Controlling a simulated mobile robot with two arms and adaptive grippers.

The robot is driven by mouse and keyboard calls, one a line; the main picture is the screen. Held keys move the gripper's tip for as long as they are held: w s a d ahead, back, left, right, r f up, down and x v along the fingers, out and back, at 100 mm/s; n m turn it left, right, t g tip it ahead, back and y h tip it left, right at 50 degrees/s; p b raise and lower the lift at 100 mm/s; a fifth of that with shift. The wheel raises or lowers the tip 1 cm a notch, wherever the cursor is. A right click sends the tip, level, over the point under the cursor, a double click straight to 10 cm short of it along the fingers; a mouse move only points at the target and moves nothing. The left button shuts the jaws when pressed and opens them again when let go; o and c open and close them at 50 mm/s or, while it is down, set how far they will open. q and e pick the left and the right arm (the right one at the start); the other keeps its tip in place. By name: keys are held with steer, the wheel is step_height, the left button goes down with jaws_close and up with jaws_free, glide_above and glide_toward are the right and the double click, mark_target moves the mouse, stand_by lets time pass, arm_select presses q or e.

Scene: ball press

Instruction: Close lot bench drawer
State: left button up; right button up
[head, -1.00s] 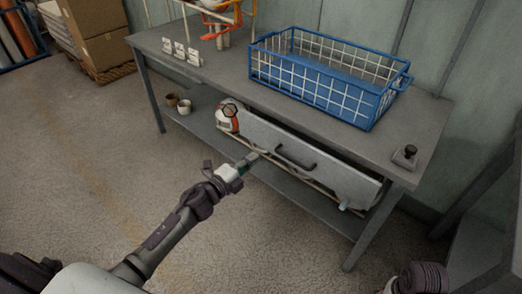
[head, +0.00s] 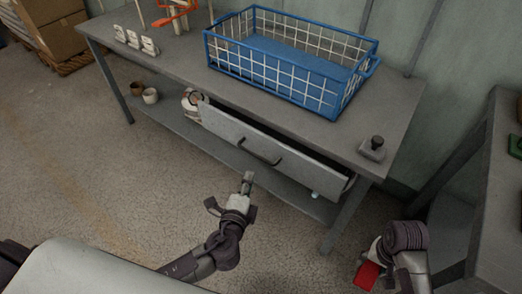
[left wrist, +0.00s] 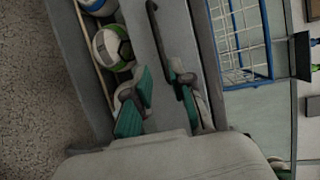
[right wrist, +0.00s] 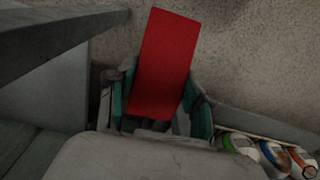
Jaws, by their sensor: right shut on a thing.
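The bench drawer has a plain grey front (head: 225,125) with a dark bar handle (head: 258,151). It sits under the bench top and stands out from it, partly open. My left gripper (head: 248,178) is just in front of the drawer front, below the handle in the head view. In the left wrist view its green-padded fingers (left wrist: 160,95) are apart, with the grey front behind them and the handle (left wrist: 153,20) close to one finger. I cannot tell whether they touch. My right gripper (right wrist: 160,105) is shut on a red block (right wrist: 165,60), away from the drawer.
A blue wire basket (head: 285,75) and a small black-knobbed device (head: 373,149) stand on the bench top (head: 180,65). Two cups (head: 150,96) are on the lower shelf. Another bench (head: 495,225) stands at the right.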

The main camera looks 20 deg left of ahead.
mark_target(257, 155)
arm_select(q)
steer(key=w, duration=0.3)
steer(key=w+f, duration=0.1)
steer(key=w, duration=0.3)
steer(key=w+f+b, duration=0.1)
steer(key=w, duration=0.3)
steer(key=shift+w+a+f, duration=0.1)
steer(key=shift+a, duration=0.25)
jaws_close()
